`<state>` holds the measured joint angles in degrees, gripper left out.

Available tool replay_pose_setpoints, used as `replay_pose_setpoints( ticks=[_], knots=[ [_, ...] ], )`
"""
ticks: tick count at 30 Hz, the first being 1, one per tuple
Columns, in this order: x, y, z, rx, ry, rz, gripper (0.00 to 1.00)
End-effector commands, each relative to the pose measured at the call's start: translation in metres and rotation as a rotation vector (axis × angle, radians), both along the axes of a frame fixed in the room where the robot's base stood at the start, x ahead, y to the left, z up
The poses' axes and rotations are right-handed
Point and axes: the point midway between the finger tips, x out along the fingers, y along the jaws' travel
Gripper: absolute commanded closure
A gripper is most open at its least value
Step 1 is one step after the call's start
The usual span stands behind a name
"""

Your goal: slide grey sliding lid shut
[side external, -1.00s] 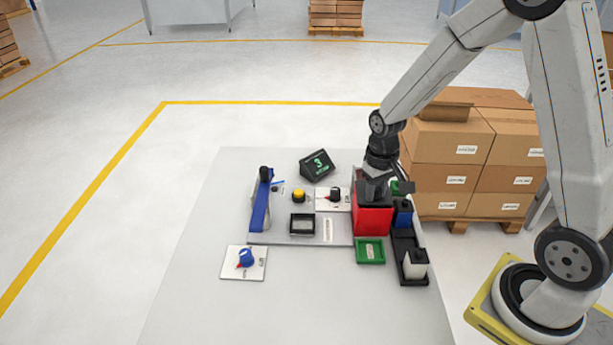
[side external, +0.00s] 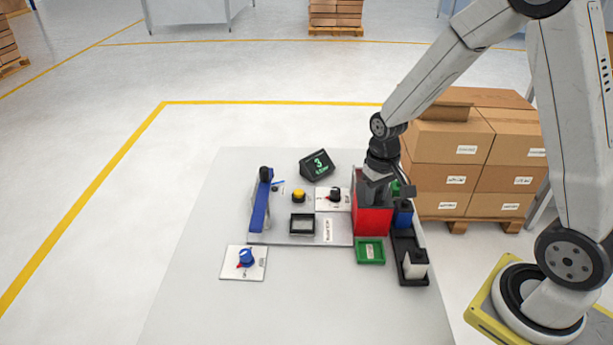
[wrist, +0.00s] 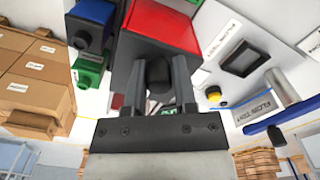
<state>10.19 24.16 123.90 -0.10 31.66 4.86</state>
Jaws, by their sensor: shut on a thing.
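The red box (side external: 374,222) stands at the right side of the panel on the table. Its dark grey sliding lid (wrist: 128,48) lies over the box top, and the red box (wrist: 165,24) shows beyond it in the wrist view. My gripper (wrist: 157,74) is shut on the lid's black knob (wrist: 157,70), with one finger on each side. In the side view my gripper (side external: 375,192) is above the box and hides part of the lid and the far rim. How much of the opening is uncovered cannot be told.
A black rack with a blue block (side external: 403,213) and a white block (side external: 416,262) stands right of the box. A green tray (side external: 370,251) lies in front. A black frame (side external: 302,223), yellow button (side external: 298,196) and blue bar (side external: 261,207) are left.

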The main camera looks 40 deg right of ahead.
Motion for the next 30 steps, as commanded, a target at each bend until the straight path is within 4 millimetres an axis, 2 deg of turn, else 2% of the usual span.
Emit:
replay_pose_setpoints(
  ticks=[1,2,3,4,17,30],
  knots=[
    [-0.002,0.003,-0.001,0.004,0.006,0.000,0.87],
    [-0.002,0.003,-0.001,0.004,0.007,0.000,0.59],
    [-0.002,0.003,-0.001,0.004,0.007,0.000,0.46],
    [-0.002,0.002,-0.001,0.004,0.007,0.000,0.38],
    [-0.001,0.001,0.003,0.003,0.006,-0.001,0.38],
    [-0.001,0.001,0.028,0.002,0.004,0.000,0.38]
  ],
)
